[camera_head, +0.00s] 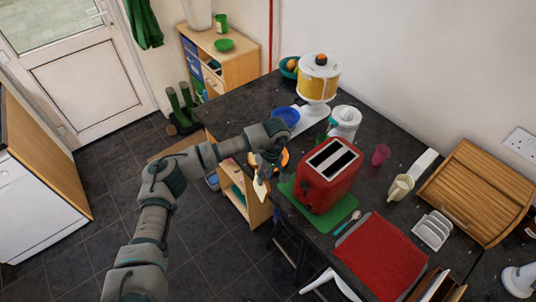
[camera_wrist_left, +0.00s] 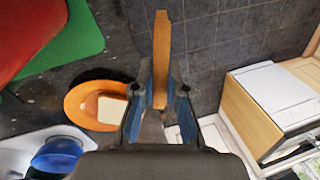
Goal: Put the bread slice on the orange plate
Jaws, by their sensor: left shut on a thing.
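My left gripper (camera_head: 266,166) is shut on a bread slice (camera_head: 260,188), which hangs upright below it near the counter's edge. In the left wrist view the slice (camera_wrist_left: 161,58) shows edge-on, brown crust, between the fingers (camera_wrist_left: 159,100). The orange plate (camera_wrist_left: 82,102) lies on the dark counter to the left of the fingers in that view, apart from the held slice. A pale, squarish piece like bread (camera_wrist_left: 111,110) lies on it. In the head view the plate (camera_head: 284,157) is partly hidden behind my gripper. My right gripper is not in view.
A red toaster (camera_head: 318,190) stands on a green board (camera_head: 338,214) just right of my gripper. A blue bowl (camera_head: 286,115), white appliance (camera_head: 345,120) and yellow-topped dispenser (camera_head: 319,80) stand behind. Open floor (camera_head: 210,240) lies left of the counter.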

